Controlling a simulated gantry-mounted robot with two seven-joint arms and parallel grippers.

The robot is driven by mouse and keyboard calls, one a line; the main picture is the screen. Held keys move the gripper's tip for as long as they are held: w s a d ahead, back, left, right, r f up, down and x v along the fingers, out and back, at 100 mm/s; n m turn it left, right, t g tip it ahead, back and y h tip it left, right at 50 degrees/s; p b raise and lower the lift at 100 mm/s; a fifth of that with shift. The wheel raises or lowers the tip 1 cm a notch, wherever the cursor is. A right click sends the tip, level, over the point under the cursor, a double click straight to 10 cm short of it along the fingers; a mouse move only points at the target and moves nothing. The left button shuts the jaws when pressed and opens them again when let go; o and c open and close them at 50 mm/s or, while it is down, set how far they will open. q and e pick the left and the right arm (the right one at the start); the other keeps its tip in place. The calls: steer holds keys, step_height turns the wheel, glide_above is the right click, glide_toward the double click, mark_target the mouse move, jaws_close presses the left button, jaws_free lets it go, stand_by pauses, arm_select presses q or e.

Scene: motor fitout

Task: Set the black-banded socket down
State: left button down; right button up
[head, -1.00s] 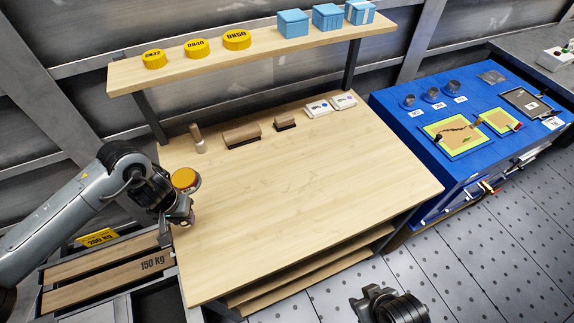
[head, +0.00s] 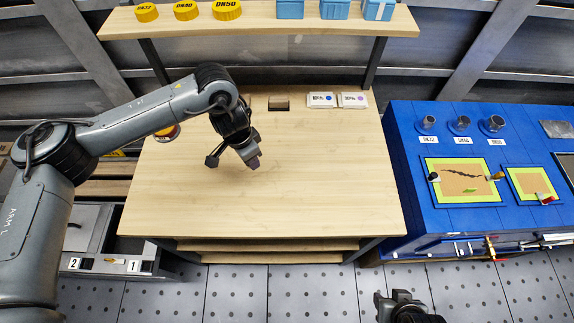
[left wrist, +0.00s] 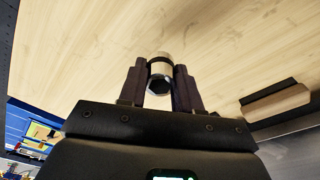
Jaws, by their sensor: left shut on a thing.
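The socket (left wrist: 160,72) is a short pale metal cylinder with a black band, seen in the left wrist view. My left gripper (left wrist: 160,86) is shut on it, with one dark finger on each side. In the head view my left gripper (head: 250,161) is over the left half of the wooden bench (head: 310,190), pointing down. The socket cannot be made out there. I cannot tell whether it touches the bench top. My right gripper (head: 400,298) shows at the lower right, in front of the bench and away from it; its fingers are unclear.
A brown block (head: 279,103) and two white labelled boxes (head: 322,100) stand along the bench's back. An orange-topped item (head: 167,132) is at the left edge, partly behind my arm. The shelf (head: 265,26) holds yellow caps and blue boxes. The bench's middle and right are clear.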

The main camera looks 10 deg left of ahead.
arm_select(q)
steer(key=s+a+r+m+p, duration=0.25)
steer(key=s+a+p, duration=0.45)
steer(key=s, duration=0.4)
steer(key=s+a+r+m+p, duration=0.1)
steer(key=s+a+m+p, duration=0.2)
steer(key=s+a+p, duration=0.55)
steer(key=b, duration=0.4)
glide_above(166, 200)
steer(key=shift+n, duration=0.25)
steer(key=f, duration=0.7)
steer(key=shift+a+f, duration=0.25)
steer(key=shift+a, duration=0.05)
steer(key=shift+s+f, duration=0.1)
steer(key=shift+f, duration=1.85)
steer(key=shift+f+b, duration=0.2)
steer(key=shift+b, duration=0.1)
steer(key=c, duration=0.8)
jaws_free()
